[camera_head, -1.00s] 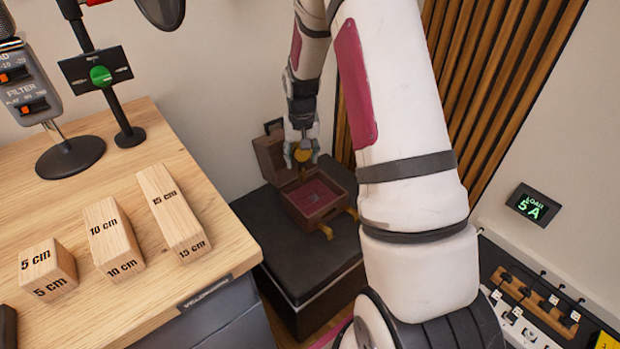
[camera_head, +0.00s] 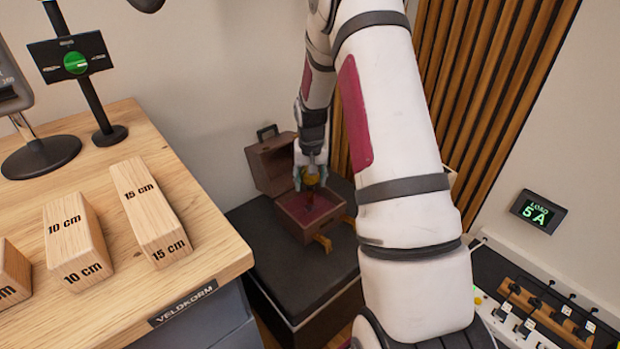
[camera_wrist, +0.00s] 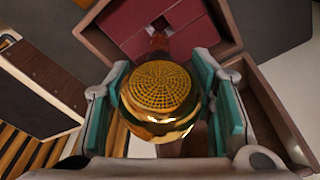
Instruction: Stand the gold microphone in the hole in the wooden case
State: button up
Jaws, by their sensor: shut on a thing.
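The gold microphone (camera_wrist: 160,98) is between the teal pads of my gripper (camera_wrist: 163,105) in the wrist view, its round mesh head facing the camera. In the head view my gripper (camera_head: 311,182) is shut on it, low over the wooden case (camera_head: 325,224). The case is open, with its lid (camera_head: 270,166) raised at the back and a dark red interior. The red interior also shows in the wrist view (camera_wrist: 128,22). The microphone's lower end and the hole are mostly hidden, so I cannot tell whether the end is in the hole.
The case stands on a black-topped box (camera_head: 285,275). A slatted panel (camera_head: 470,90) stands behind my arm; a power panel (camera_head: 535,315) is at right.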

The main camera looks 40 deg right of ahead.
aim_at(310, 194)
jog(key=shift+f+b, duration=1.75)
jog(key=shift+f, duration=1.15)
jog(key=o, duration=1.4)
jog(key=shift+o, duration=0.2)
notch_tip(310, 194, up, 12)
jog(key=s+a, duration=0.1)
jog(key=shift+s, duration=0.25)
